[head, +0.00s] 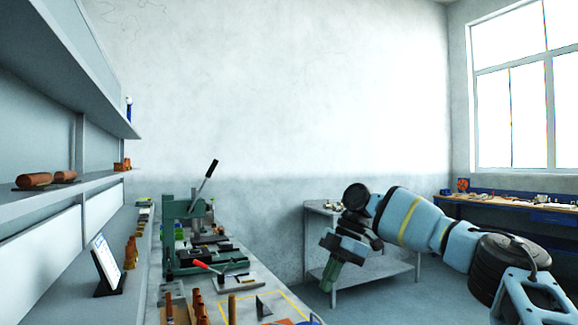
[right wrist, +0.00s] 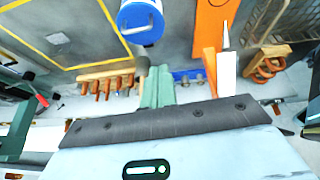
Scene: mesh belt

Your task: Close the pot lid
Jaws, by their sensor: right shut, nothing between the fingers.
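A blue round vessel-like thing (right wrist: 141,22) with a pale bar across its side shows at the top of the right wrist view. I cannot tell whether it is the pot, and I can make out no separate lid. My right gripper (head: 330,278) hangs with its green fingers down, right of the workbench in the head view. The fingers also show in the right wrist view (right wrist: 157,88), shut and empty, apart from the blue thing. My left gripper is not in view.
A workbench (head: 262,278) carries a green lever press (head: 183,225), a red-handled tool (head: 207,267) and brown pegs. Shelves (head: 60,200) line the left side. A grey side table (head: 315,212) stands behind my right arm. An orange flat piece (right wrist: 212,25) lies beside the blue thing.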

